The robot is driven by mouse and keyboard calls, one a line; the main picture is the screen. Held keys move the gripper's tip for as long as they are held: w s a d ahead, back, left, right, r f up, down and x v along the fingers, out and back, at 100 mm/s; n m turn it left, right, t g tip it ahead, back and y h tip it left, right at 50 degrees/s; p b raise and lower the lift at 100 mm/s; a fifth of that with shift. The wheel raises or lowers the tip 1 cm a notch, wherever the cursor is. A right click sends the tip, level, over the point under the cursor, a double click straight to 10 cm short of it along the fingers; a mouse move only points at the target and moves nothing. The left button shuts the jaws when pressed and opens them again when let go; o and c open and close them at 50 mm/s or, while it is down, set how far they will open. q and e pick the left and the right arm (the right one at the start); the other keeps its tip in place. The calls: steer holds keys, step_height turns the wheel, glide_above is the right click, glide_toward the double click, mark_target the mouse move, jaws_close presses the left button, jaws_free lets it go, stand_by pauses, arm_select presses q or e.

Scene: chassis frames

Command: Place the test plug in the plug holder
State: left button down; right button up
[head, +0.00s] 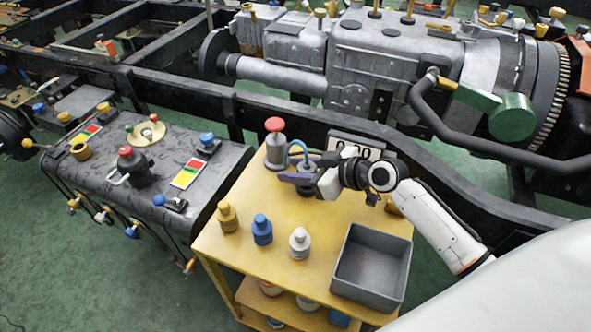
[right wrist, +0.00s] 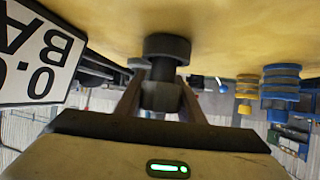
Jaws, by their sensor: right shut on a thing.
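My right gripper (head: 304,178) is above the back half of the yellow table, shut on a dark grey plug-like piece. In the right wrist view this piece (right wrist: 167,48) has a wide round dark head and a narrower grey part between the fingers (right wrist: 160,97). It seems to be the test plug, close to the table top; I cannot tell if it touches. The head view shows it only partly, behind purple finger parts. I cannot pick out a plug holder for certain. My left gripper is not in view.
A red-topped grey cylinder (head: 275,143) with a blue hose stands close beside my right gripper. Yellow (head: 228,215), blue (head: 262,230) and white (head: 299,243) plugs stand in front. An empty grey tray (head: 372,265) is at right; a number sign (head: 358,146) stands behind.

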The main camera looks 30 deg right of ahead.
steer(key=shift+f, duration=0.1)
steer(key=o, duration=1.1)
steer(key=shift+o, duration=0.2)
steer(key=shift+r, duration=0.25)
steer(key=v, duration=1.2)
steer(key=shift+p, duration=0.3)
